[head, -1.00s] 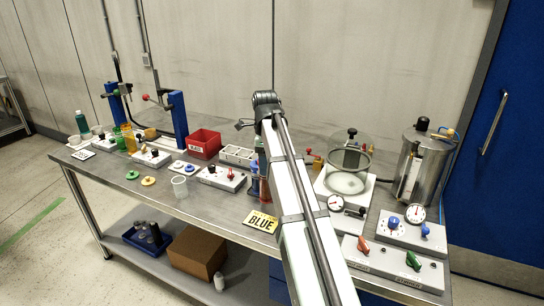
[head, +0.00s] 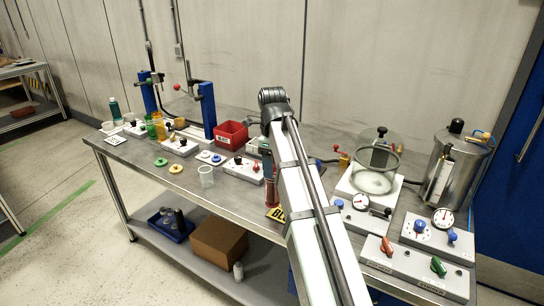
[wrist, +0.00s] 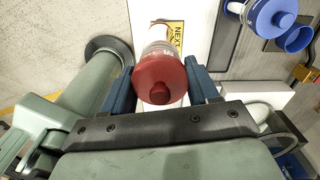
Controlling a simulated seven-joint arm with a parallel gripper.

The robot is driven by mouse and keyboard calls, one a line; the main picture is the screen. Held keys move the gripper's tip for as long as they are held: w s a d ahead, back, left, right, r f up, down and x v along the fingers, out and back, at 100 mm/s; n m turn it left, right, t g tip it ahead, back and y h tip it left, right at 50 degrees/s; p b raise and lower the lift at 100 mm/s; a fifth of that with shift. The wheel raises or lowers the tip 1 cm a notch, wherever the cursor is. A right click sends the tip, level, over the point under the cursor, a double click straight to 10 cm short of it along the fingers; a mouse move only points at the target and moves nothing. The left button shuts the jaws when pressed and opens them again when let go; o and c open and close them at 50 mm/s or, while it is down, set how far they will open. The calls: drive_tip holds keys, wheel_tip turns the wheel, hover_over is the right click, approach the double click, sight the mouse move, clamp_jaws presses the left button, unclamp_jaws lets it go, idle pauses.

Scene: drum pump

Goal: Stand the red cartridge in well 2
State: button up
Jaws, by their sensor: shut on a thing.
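The red cartridge (wrist: 160,78) sits between the two blue fingers of my gripper (wrist: 161,88) in the wrist view, its round red cap facing the camera. My gripper is shut on it. In the head view a red part of the cartridge (head: 271,192) shows beside my arm, over the bench's front part; my arm hides much of this area. A blue-capped cartridge (wrist: 270,16) is at the top right of the wrist view, apart from my gripper. I cannot make out well 2 or its number in either view.
A glass-domed unit (head: 376,172), metal tank (head: 446,165) and knob panel (head: 415,265) are on the right.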

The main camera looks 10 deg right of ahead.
drive_tip(key=w+d+r, duration=0.1)
drive_tip(key=w+r, duration=0.2)
drive_tip(key=w, duration=0.8)
drive_tip(key=w+d+r+m, duration=0.1)
drive_tip(key=w+d+r, duration=0.15)
drive_tip(key=w, duration=0.85)
drive_tip(key=w+d+r, duration=0.1)
drive_tip(key=w+r, duration=0.2)
drive_tip(key=w, duration=0.8)
drive_tip(key=w+d+f, duration=0.3)
drive_tip(key=f, duration=0.8)
drive_tip(key=shift+d+m, duration=0.2)
drive_tip(key=shift+m, duration=0.2)
drive_tip(key=shift+f, duration=0.3)
drive_tip(key=o, duration=1.6)
drive_tip(key=shift+c, duration=0.2)
drive_tip(key=shift+r, duration=0.15)
wheel_tip(320, 180, up, 12)
